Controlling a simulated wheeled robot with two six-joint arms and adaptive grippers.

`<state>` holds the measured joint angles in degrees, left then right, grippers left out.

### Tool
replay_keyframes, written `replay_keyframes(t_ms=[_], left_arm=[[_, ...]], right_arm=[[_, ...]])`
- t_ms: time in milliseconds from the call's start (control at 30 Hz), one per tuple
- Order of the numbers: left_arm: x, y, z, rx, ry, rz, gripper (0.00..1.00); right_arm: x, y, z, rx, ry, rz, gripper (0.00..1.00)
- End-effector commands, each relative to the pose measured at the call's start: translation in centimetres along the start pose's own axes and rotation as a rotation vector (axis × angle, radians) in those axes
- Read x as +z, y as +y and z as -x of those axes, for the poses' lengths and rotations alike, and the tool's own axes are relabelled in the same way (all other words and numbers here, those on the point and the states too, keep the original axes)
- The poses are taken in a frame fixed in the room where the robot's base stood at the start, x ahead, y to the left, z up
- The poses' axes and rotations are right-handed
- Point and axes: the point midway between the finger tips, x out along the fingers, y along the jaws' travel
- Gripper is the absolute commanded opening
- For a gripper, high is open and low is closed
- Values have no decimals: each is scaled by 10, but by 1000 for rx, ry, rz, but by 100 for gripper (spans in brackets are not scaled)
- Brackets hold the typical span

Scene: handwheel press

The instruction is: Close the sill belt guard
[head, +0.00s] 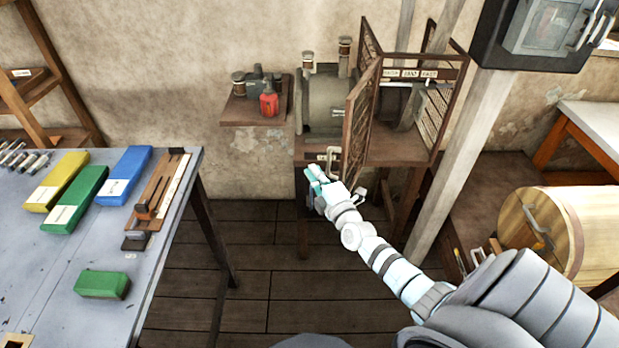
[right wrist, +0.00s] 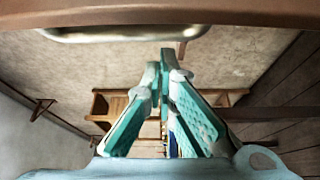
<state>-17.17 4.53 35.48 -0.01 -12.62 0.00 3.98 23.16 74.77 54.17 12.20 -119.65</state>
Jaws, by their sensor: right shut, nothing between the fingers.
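The sill belt guard (head: 361,125) is a brown-framed mesh door. It stands swung out toward me, away from the mesh cage around the belt. A pale metal handle (head: 333,158) shows at its lower left side. In the right wrist view a brown edge crosses the top and a pale bar handle (right wrist: 120,33) shows under it. My right gripper (head: 314,178) is shut and empty, just below and left of the handle, apart from it as far as I can tell. In the right wrist view its teal fingers (right wrist: 165,65) meet at the tips. My left gripper is out of view.
A grey motor (head: 325,102) stands behind the guard. A wooden post (head: 450,130) rises at right, near a barrel (head: 545,225). A grey table (head: 50,275) fills the left. The floor between is clear.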

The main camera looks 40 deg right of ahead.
Motion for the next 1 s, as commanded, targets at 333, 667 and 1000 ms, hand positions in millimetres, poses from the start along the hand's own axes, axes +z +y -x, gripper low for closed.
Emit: replay_keyframes(t_ms=[333, 667, 1000], left_arm=[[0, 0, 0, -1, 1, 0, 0], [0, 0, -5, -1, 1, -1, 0], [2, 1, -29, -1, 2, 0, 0]], right_arm=[[9, 2, 8, 0, 1, -1, 0], [15, 0, 14, 2, 16, 2, 0], [57, -5, 59, -6, 138, 14, 0]])
